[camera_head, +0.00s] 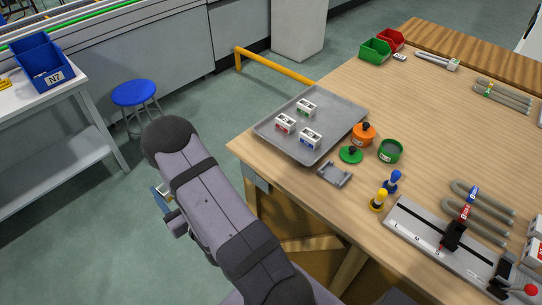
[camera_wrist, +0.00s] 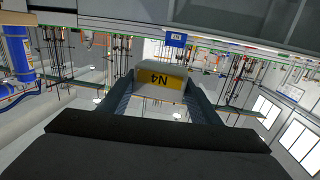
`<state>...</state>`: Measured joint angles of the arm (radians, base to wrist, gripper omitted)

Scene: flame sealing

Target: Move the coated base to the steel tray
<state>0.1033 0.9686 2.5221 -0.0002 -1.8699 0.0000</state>
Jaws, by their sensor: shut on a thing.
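A pale block with a yellow face marked N4 (camera_wrist: 162,80) is between the two dark fingers of my gripper (camera_wrist: 160,92) in the wrist view. I take it to be the coated base; any coating is not clear to see. My gripper is shut on it. In the head view my arm hides most of the gripper, and only a bluish part shows left of the table, over the floor. The steel tray (camera_head: 340,108) lies on the table's left corner, to the right of my arm. It holds three small white blocks with green (camera_head: 306,107), red (camera_head: 285,124) and blue (camera_head: 310,138) marks.
Beside the tray are an orange pot (camera_head: 364,134), a green pot (camera_head: 390,151), a green lid (camera_head: 351,155) and a grey holder (camera_head: 335,174). A slide rail (camera_head: 430,235) lies at front right. A yellow rail (camera_head: 275,66) stands behind the tray. The tray's right part is bare.

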